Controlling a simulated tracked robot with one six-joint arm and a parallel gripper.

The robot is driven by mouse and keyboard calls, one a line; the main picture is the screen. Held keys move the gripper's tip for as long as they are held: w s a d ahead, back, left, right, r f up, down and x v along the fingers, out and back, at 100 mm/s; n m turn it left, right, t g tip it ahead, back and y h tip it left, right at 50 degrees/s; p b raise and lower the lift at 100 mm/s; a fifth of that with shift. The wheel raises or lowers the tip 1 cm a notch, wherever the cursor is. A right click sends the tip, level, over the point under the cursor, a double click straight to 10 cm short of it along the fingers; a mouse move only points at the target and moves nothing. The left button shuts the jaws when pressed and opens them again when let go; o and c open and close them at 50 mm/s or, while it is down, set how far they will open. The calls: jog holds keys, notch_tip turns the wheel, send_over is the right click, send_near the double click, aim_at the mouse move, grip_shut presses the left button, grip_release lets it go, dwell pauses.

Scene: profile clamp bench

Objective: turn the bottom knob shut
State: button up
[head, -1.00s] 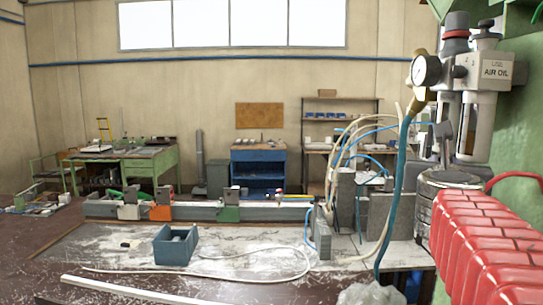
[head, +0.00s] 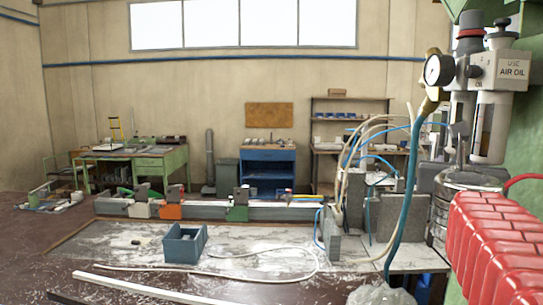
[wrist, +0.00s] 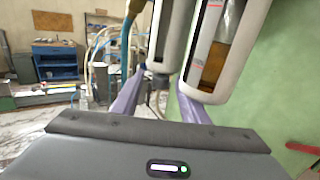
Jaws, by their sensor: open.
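The air and oil unit (head: 490,75) hangs on the green wall at the right of the head view, with a gauge and two bowls below its block. In the wrist view the left bowl (wrist: 168,35) ends just ahead of my gripper, and a small dark knob (wrist: 160,78) shows under it. The right bowl (wrist: 222,45) holds amber oil. My gripper (wrist: 161,88) is open, its two purple fingers apart to either side of the area below the left bowl. Nothing is held. Whether the fingers touch the knob, I cannot tell.
A teal hose (head: 402,200) runs down from the gauge side. A red rod (wrist: 303,147) juts out near the green wall. The bench (head: 130,240) carries a blue-grey bin (head: 184,247), a clamp rail and loose pale tubing.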

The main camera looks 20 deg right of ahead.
jog(key=v, duration=1.4)
jog(key=shift+w+f, duration=0.1)
dwell(0.4)
jog(key=w+a+f+m+g+y, duration=0.1)
jog(key=a+f+m+y, duration=0.35)
jog(key=f+m, duration=0.45)
jog(key=w+a+f+m+g+y, duration=0.25)
jog(key=a+f+m, duration=0.3)
jog(key=f, duration=0.65)
jog(key=s+a+f+m+g+y, duration=0.1)
jog(key=s+a+f+m+y, duration=0.1)
jog(key=a+f+m, duration=0.4)
jog(key=s+a+f+m+g+y, duration=0.1)
jog(key=s+a+f+m+y, duration=0.2)
jog(key=a+f+m, duration=0.3)
jog(key=a+f+y, duration=0.1)
jog(key=a, duration=0.2)
jog(key=shift+f+g+y, duration=0.3)
jog(key=shift+f+g, duration=0.05)
jog(key=shift+f, duration=0.05)
